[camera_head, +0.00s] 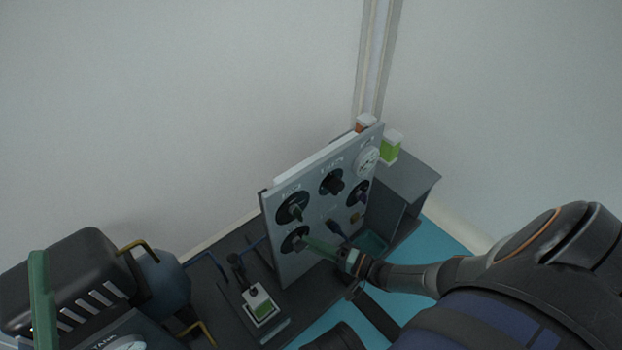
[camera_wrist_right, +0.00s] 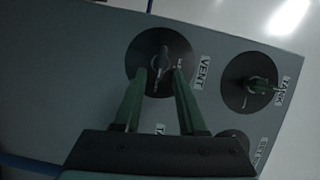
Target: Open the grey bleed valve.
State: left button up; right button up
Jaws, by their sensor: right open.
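The upright grey panel (camera_head: 318,205) carries several round dark valve discs and a dial gauge. My right gripper (camera_head: 310,243) is at the lower-left disc (camera_head: 292,240). In the right wrist view, the open right gripper (camera_wrist_right: 160,80) has its two green fingers either side of the lower part of a grey knob (camera_wrist_right: 160,60). This knob sits on a black disc labelled VENT. I cannot tell whether the fingers touch it. I read no bleed label; the VENT knob is the grey one at my fingers.
A second valve, labelled TANK (camera_wrist_right: 249,85), is right of the VENT disc in the wrist view. A compressor-like machine (camera_head: 80,275) stands at left.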

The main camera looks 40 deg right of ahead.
jog(key=p+v, duration=0.1)
jog(key=v, duration=1)
jog(key=shift+s, duration=0.4)
jog(key=shift+d, duration=0.2)
